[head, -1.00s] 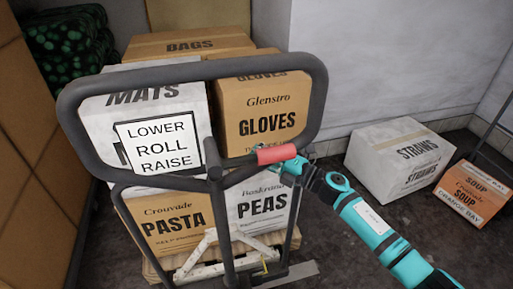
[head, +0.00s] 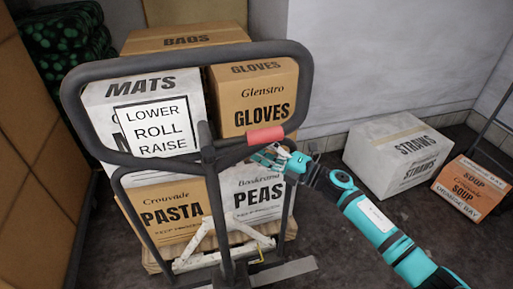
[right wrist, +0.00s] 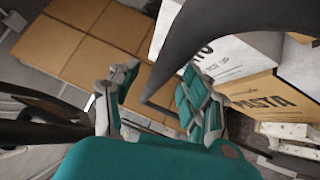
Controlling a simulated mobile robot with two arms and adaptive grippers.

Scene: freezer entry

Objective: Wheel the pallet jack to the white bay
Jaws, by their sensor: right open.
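The pallet jack has a dark grey loop handle (head: 190,55) with a sign reading LOWER, ROLL, RAISE (head: 157,129) and a red grip (head: 265,135). Its handle also crosses the right wrist view (right wrist: 215,25). The jack stands under a loaded pallet (head: 155,262). My right gripper (head: 279,160) is open, just below the red grip, and appears apart from it. In the right wrist view its spread fingers (right wrist: 160,100) show with nothing clasped between them. My left gripper is not in view. No white bay marking can be made out.
The pallet carries boxes of mats (head: 110,95), gloves (head: 285,97), pasta (head: 160,200) and peas (head: 262,200). A straws box (head: 390,165) and a soup box (head: 470,188) stand on the right. Tan panels (head: 40,160) line the left. Dark floor is open at lower right.

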